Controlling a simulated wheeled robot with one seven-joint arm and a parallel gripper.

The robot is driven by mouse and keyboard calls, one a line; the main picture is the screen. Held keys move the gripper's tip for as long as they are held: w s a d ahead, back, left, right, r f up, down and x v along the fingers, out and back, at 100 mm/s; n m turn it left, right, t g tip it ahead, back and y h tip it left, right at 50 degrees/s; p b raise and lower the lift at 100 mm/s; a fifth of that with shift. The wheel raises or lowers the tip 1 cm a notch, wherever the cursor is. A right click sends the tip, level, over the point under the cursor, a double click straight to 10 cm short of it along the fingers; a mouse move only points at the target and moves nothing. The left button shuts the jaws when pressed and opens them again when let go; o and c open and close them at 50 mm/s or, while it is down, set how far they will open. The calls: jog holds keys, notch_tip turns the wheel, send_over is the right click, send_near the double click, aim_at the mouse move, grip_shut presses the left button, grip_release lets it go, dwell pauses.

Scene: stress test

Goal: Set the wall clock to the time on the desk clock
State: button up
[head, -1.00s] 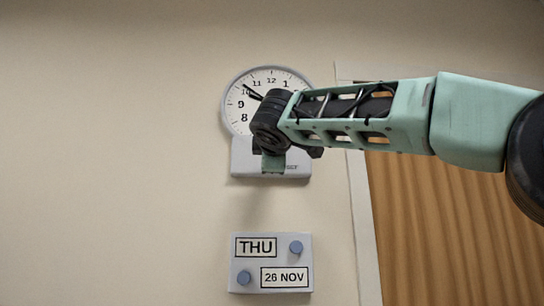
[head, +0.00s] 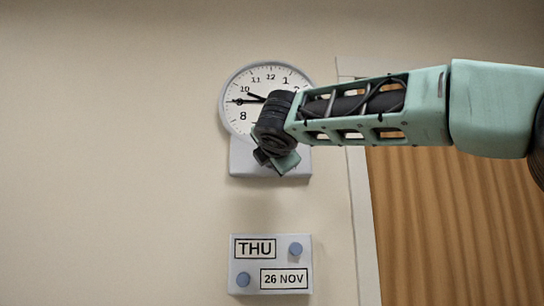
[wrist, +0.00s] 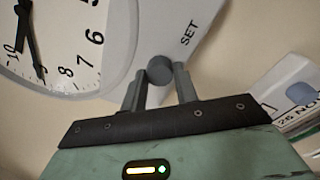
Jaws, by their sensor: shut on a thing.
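The round white wall clock (head: 236,112) hangs on the wall, its lower right hidden by my arm in the head view. Its long hand points at about 9 and its short hand a little below 10. Part of the dial also shows in the wrist view (wrist: 62,35). The grey panel under the clock (head: 240,163) bears the word SET beside a round grey knob (wrist: 160,68). My gripper (wrist: 160,82) is shut on this knob, one finger on each side. In the head view my wrist hides the knob. No desk clock is in view.
A date panel (head: 259,262) reading THU and 26 NOV, with two blue knobs, is on the wall below the clock. A pale frame (head: 363,220) and wood panel (head: 450,230) stand at the right. The wall at left is bare.

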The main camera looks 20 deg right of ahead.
jog(key=shift+f, duration=0.1)
dwell(0.3)
jog(key=o, duration=1)
jog(key=shift+c, duration=0.2)
jog(key=b+v, duration=0.6)
jog(key=v, duration=1.1)
jog(key=shift+s, duration=0.25)
